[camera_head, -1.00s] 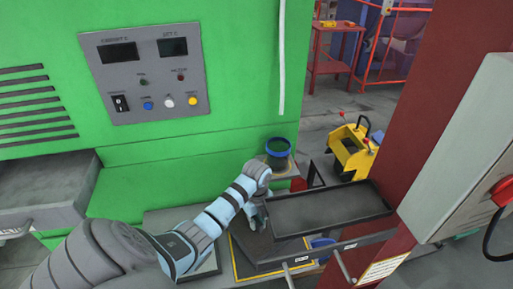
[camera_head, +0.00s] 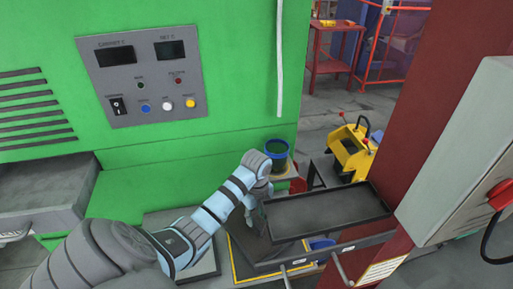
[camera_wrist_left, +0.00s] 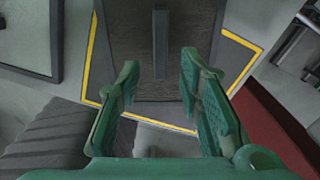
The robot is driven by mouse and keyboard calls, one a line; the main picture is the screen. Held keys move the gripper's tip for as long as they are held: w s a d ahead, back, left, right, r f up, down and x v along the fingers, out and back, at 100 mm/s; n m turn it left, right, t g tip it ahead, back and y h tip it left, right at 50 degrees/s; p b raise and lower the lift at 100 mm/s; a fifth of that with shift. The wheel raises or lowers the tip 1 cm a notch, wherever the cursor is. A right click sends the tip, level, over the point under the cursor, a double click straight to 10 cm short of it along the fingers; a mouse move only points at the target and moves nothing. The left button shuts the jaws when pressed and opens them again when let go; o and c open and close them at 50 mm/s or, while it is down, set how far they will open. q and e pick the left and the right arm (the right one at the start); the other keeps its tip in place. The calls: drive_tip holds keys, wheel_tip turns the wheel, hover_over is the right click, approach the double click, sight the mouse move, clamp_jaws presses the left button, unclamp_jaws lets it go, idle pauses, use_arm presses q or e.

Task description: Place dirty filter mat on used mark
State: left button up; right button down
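The dirty filter mat, as I take it, is a dark grey rectangular slab (camera_wrist_left: 128,45) with a raised bar (camera_wrist_left: 160,42) along its middle. It lies within the yellow-outlined used mark (camera_wrist_left: 243,42) in the left wrist view. In the head view the yellow outline (camera_head: 237,272) shows low in the middle, with the dark slab (camera_head: 249,247) partly hidden by my arm and a tray. My left gripper (camera_wrist_left: 159,78) is open over the slab, its fingers on either side of the bar with gaps. It also shows in the head view (camera_head: 251,213). My right gripper is not in view.
A black shallow tray (camera_head: 328,212) stands close right of my left gripper. A blue-rimmed bucket (camera_head: 277,153) is behind it against the green machine (camera_head: 190,150). A dark red post (camera_head: 425,110) and grey cabinet (camera_head: 465,150) close off the right.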

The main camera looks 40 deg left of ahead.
sight(256, 224)
use_arm(q)
wheel_tip(256, 224, up, 6)
drive_tip(key=shift+r+p, duration=0.2)
drive_tip(key=shift+p, duration=0.2)
